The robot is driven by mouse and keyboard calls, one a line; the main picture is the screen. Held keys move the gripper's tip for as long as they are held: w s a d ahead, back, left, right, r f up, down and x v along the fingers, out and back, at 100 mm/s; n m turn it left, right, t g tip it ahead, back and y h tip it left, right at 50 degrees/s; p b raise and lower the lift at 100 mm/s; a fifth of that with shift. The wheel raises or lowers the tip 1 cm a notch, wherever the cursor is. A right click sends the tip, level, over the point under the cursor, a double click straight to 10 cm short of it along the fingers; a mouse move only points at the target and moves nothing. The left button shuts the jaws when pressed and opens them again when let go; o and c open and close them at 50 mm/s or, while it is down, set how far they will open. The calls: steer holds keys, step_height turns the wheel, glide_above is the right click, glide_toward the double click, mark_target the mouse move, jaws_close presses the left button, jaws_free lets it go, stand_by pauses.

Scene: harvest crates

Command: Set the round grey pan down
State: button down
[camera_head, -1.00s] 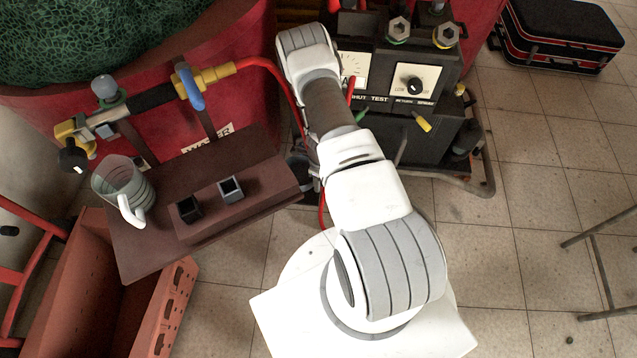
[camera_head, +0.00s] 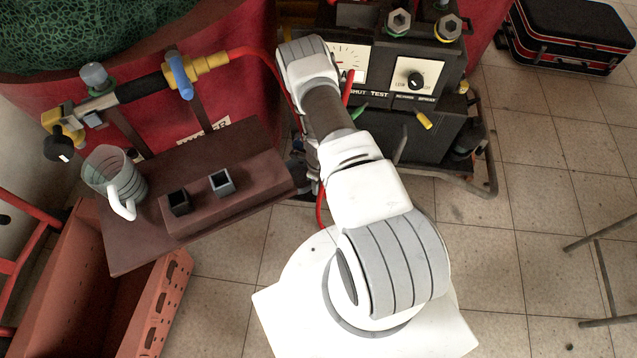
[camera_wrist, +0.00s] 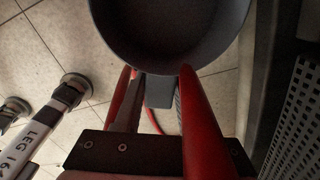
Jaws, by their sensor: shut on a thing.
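The round grey pan (camera_wrist: 170,25) fills the top of the wrist view, its far part cut off by the frame edge. Its short grey handle (camera_wrist: 160,92) points down between the two red fingers of my gripper (camera_wrist: 159,78), which is shut on it. The pan is held above the tiled floor. In the head view my own arm hides most of the gripper and pan.
A brown shelf (camera_head: 133,235) holds a jug (camera_head: 112,175) and two small dark square cups (camera_head: 221,183). A black test machine (camera_head: 415,120) stands beyond my arm. An orange crate (camera_head: 170,300) is at lower left. A black suitcase (camera_head: 565,30) lies at upper right. Floor on the right is mostly clear.

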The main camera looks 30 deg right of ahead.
steer(key=c, duration=0.5)
jaws_free()
step_height(320, 180, up, 13)
steer(key=p, duration=0.4)
steer(key=shift+p, duration=0.3)
steer(key=shift+r, duration=0.1)
